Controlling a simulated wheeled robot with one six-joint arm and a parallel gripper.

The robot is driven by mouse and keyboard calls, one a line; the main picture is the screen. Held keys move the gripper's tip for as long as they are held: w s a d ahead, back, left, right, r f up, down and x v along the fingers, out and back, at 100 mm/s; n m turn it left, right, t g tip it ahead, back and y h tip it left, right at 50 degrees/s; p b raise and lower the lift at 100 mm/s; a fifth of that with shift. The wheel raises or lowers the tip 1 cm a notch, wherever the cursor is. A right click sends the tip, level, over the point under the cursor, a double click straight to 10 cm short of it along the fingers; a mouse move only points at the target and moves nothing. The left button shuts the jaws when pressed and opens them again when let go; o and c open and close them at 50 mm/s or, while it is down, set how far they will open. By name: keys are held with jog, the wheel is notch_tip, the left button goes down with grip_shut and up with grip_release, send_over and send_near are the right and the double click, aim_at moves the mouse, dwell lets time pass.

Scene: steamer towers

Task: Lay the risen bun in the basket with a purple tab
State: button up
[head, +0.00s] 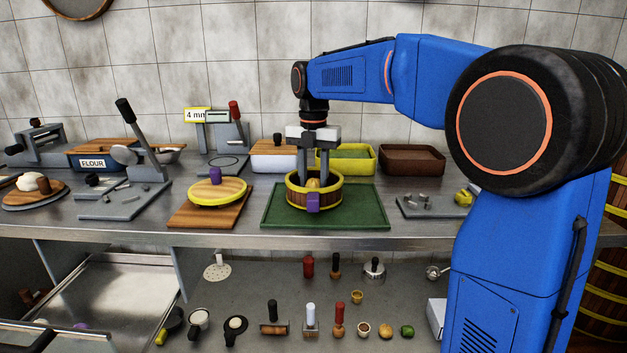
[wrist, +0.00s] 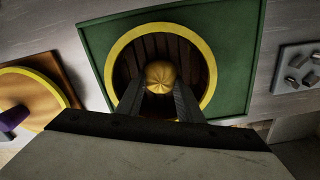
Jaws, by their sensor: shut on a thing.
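The basket with a purple tab (head: 299,200) is round and wooden with a yellow rim, and stands on a green mat (head: 375,213). Its purple tab (head: 313,203) faces the front. My gripper (head: 314,180) points straight down into the basket, shut on a golden, ridged bun (head: 313,184). In the wrist view the bun (wrist: 161,76) sits between the fingertips, inside the ring of the basket's yellow rim (wrist: 112,63). The basket's slatted floor shows around it. I cannot tell whether the bun touches the floor.
A yellow-rimmed round lid (head: 218,193) with a purple knob lies on a wooden board left of the basket. A yellow bin (head: 345,161) and a brown bin (head: 412,160) stand behind. A grey plate with small metal pieces (head: 425,206) lies to the right.

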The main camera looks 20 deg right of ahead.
aim_at(314, 181)
jog(key=shift+f, duration=0.15)
jog(key=o, duration=1.1)
notch_tip(314, 181, up, 17)
dwell(0.4)
